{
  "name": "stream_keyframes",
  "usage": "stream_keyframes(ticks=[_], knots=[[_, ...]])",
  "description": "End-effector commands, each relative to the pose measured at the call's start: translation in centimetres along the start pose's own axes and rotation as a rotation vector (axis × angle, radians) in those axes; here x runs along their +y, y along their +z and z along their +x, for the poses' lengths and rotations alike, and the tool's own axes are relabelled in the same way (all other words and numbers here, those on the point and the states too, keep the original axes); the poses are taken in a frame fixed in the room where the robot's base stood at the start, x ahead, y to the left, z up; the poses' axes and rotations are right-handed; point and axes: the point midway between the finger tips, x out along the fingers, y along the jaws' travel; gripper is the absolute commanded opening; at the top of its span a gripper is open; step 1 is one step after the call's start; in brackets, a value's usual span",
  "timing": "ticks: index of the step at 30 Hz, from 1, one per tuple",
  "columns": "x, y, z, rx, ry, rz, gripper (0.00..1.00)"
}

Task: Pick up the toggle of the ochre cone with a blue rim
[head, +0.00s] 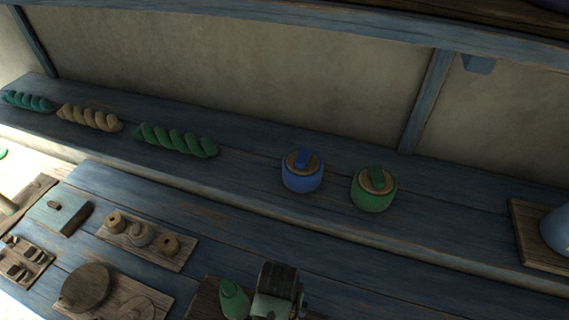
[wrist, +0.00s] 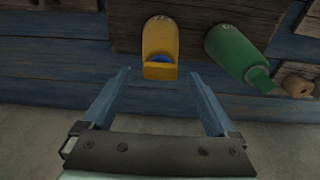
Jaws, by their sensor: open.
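In the wrist view the ochre cone (wrist: 160,36) lies on a dark wooden board (wrist: 215,12). Its blue rim (wrist: 161,58) shows at the near end, and the ochre toggle (wrist: 160,72) sticks out from there towards me. My gripper (wrist: 160,75) is open, with one finger on each side of the toggle in the picture and a clear gap at both sides. I cannot tell how far above or short of the toggle the fingers are. In the head view my gripper (head: 277,290) is at the bottom edge, and the ochre cone does not show there.
A green cone (wrist: 235,52) lies close on the right; it also shows in the head view (head: 233,298). Blue and green lidded pots (head: 302,178) (head: 374,195) and several twisted skeins (head: 176,141) stand on the back shelf. Boards with wooden parts (head: 145,240) lie left.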

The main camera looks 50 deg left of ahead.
Motion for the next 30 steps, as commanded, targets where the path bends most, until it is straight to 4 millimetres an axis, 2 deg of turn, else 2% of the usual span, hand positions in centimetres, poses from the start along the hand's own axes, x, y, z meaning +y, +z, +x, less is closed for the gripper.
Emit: stream_keyframes(ticks=[5,12,27,30], knots=[[-0.01,0.05,1.2,0.0,0.0,0.001,0.93],[-0.01,0.04,1.31,0.001,0.0,0.001,0.93],[0.0,0.03,1.27,0.0,0.0,0.001,0.05],[0.0,0.03,1.27,0.0,0.0,0.001,0.05]])
